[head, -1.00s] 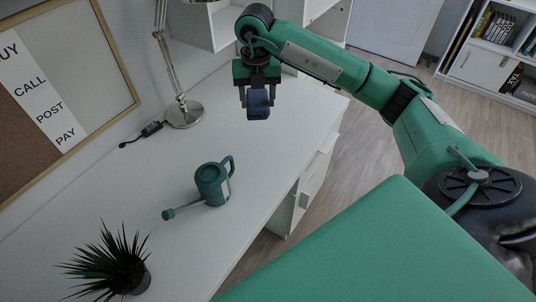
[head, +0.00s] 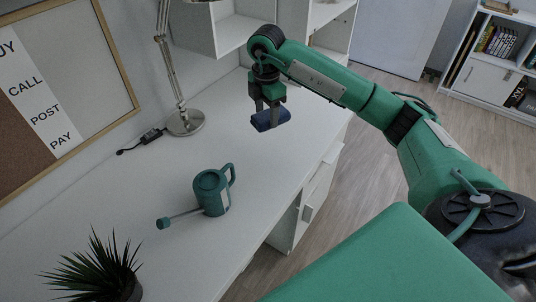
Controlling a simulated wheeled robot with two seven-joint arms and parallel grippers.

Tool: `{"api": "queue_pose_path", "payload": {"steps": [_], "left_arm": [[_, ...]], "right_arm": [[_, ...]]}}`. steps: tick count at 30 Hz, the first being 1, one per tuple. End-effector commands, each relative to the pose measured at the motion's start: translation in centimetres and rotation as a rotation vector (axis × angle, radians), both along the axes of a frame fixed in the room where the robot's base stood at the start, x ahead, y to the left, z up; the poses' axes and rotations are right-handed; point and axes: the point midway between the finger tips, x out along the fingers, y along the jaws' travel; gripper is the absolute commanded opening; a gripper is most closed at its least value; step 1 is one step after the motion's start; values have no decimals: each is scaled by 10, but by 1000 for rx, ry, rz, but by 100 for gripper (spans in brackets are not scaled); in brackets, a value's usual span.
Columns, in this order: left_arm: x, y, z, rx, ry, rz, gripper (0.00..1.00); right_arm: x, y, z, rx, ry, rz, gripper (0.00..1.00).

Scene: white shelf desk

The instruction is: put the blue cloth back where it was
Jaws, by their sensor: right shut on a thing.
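The blue cloth (head: 271,120) is a small dark-blue folded bundle in the head view, right of the lamp. My right gripper (head: 268,108) is shut on it from above, with the fingers pointing down. The cloth appears to be above the white desk (head: 130,205); how large the gap is I cannot tell. My left gripper is not in view.
A teal watering can (head: 211,192) with its spout to the left stands mid-desk. A spiky plant (head: 95,272) is at the near left. A desk lamp (head: 185,121) and a black cable (head: 150,136) lie near the wall. White shelves (head: 235,30) rise at the back. The desk between lamp and can is clear.

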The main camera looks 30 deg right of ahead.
Motion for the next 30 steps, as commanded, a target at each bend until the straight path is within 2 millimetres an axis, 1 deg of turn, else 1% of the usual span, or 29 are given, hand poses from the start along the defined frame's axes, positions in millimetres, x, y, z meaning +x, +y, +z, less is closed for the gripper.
{"api": "queue_pose_path", "payload": {"steps": [1, 6, 9, 12, 15, 20, 27, 30], "left_arm": [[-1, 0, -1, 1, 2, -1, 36], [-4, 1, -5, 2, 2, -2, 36], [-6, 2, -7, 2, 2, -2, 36], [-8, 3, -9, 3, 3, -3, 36], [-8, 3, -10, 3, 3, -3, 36], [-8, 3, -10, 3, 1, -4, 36], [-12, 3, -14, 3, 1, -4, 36], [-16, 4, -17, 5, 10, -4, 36]], "right_arm": [[-1, 0, -15, -1, 5, -1, 31], [-1, 0, -61, 0, 5, 1, 31], [-1, 0, -85, 0, 4, 0, 31], [-1, 0, -103, -1, 2, 1, 31], [0, 0, -113, 0, 1, 2, 31], [0, 0, -123, 0, 0, 2, 31], [0, 0, -156, -1, 1, 1, 31], [0, 0, -159, -1, -2, 2, 31]]}}
